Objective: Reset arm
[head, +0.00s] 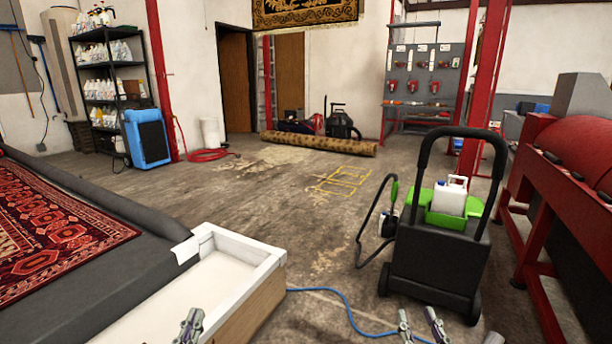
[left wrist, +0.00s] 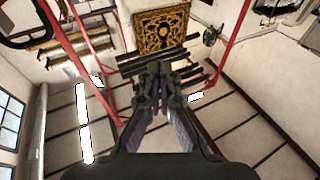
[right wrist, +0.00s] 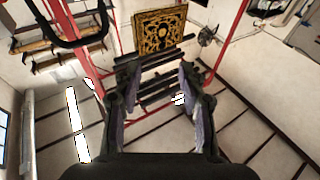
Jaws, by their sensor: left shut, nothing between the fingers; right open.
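My left gripper (head: 189,326) shows at the bottom of the head view, in front of the white-lined tray. In the left wrist view my left gripper (left wrist: 158,75) has its fingers together with nothing between them. My right gripper (head: 420,324) shows at the bottom edge of the head view, to the right of the tray. In the right wrist view my right gripper (right wrist: 156,80) has its fingers spread apart and empty. Both wrist views face up toward the ceiling and walls.
A black cart (head: 436,262) carries a white jug (head: 450,197). A blue hose (head: 345,302) lies on the floor. A red machine (head: 575,160) stands right. The middle floor is clear.

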